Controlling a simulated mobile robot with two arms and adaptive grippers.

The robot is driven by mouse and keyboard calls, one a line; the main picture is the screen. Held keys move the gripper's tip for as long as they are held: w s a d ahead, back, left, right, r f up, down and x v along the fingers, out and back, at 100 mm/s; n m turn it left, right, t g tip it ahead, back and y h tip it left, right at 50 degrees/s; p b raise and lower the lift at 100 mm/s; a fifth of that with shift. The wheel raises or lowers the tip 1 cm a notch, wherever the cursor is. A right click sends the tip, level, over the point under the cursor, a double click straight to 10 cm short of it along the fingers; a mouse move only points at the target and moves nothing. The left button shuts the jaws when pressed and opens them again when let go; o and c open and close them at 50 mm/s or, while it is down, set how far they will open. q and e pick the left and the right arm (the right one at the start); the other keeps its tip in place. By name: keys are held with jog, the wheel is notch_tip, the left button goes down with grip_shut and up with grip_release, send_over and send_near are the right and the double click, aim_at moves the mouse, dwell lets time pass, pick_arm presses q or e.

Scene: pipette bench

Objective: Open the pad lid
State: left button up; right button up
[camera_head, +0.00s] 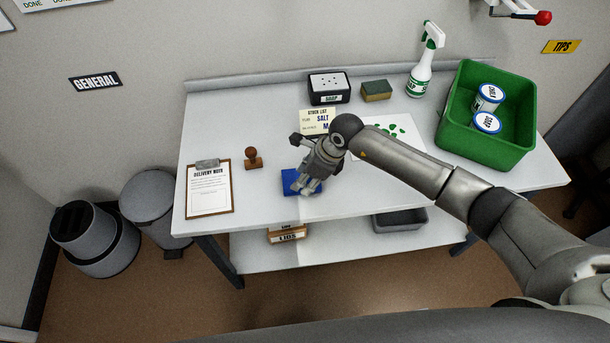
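The blue pad (288,184) lies on the white table, left of the middle and near its front edge. My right gripper (302,188) comes in from the right and is over the pad, with its fingers pointing down at it. The gripper hides much of the pad, so I cannot tell whether the lid is open or shut, or whether the fingers touch it. The finger gap is too small to make out. My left gripper is not in view.
Behind are a stock list card (316,116), a soap box (328,89), a sponge (376,91) and a spray bottle (420,80). A green crate (482,148) with two tins stands right.

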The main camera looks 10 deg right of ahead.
jog(key=shift+f, duration=0.2)
grip_shut()
dwell(0.4)
jog(key=w+g+b, duration=0.1)
jog(key=g+b, duration=0.1)
jog(key=b, duration=0.2)
jog(key=w+r+g+b, duration=0.1)
jog(key=g+b, duration=0.1)
jog(key=b, duration=0.3)
jog(key=w+r+m+g+b, duration=0.1)
jog(key=b, duration=0.3)
jog(key=shift+w+a+r+g, duration=0.15)
jog(key=shift+w+g, duration=0.1)
jog(key=shift+g, duration=0.15)
jog(key=shift+w+r+g+b, duration=0.2)
jog(key=shift+r+g+b, duration=0.15)
jog(key=shift+b, duration=0.9)
